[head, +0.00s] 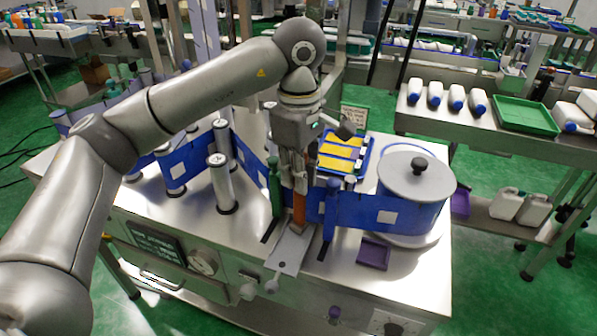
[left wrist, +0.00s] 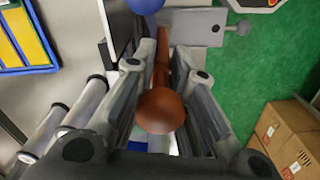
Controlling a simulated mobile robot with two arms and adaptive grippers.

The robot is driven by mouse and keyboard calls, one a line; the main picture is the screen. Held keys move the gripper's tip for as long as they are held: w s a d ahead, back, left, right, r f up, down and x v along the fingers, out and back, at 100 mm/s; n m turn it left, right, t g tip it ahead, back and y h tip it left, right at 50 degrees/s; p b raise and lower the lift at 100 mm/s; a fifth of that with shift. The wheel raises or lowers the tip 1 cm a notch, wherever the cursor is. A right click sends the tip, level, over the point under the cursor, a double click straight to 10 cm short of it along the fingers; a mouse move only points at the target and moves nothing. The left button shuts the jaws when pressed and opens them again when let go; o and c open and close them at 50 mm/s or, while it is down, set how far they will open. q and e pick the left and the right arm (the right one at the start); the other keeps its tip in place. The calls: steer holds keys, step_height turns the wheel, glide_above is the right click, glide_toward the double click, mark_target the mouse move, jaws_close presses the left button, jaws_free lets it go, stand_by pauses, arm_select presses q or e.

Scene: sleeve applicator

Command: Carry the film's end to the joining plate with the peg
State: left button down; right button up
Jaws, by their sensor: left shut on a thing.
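My left gripper (head: 298,190) is shut on an orange-brown peg (head: 299,212) that points down. In the left wrist view the peg's rounded end (left wrist: 160,110) lies between the fingers. The peg's lower end is over or at the back part of the grey joining plate (head: 289,252); I cannot tell if it touches. The plate also shows in the left wrist view (left wrist: 198,27). Blue film (head: 350,208) with white squares runs from the drum at right to beside the peg. Whether the film's end is fixed to the peg is hidden. More blue film (head: 248,160) runs over the rollers at left.
A dark green post (head: 275,188) stands just left of the peg. Silver rollers (head: 221,182) stand further left. A lidded grey drum (head: 416,177) is at right. A blue tray with yellow strips (head: 343,152) lies behind, and a small purple tray (head: 374,253) in front.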

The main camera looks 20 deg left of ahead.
arm_select(q)
steer(key=shift+f, duration=0.3)
arm_select(e)
steer(key=shift+d+f, duration=0.15)
steer(key=shift+f, duration=0.1)
arm_select(q)
jaws_free()
stand_by(0.6)
steer(key=shift+r, duration=0.1)
arm_select(e)
steer(key=shift+r, duration=0.1)
arm_select(q)
steer(key=shift+r+p, duration=1.2)
steer(key=shift+r, duration=0.7)
steer(key=shift+r+p, duration=1.4)
steer(key=shift+r, duration=0.7)
arm_select(e)
steer(key=r, duration=0.2)
steer(key=d+r, duration=0.1)
steer(key=r, duration=0.2)
steer(key=shift+r, duration=0.25)
steer(key=shift+a, duration=0.1)
arm_select(q)
steer(key=shift+f, duration=0.1)
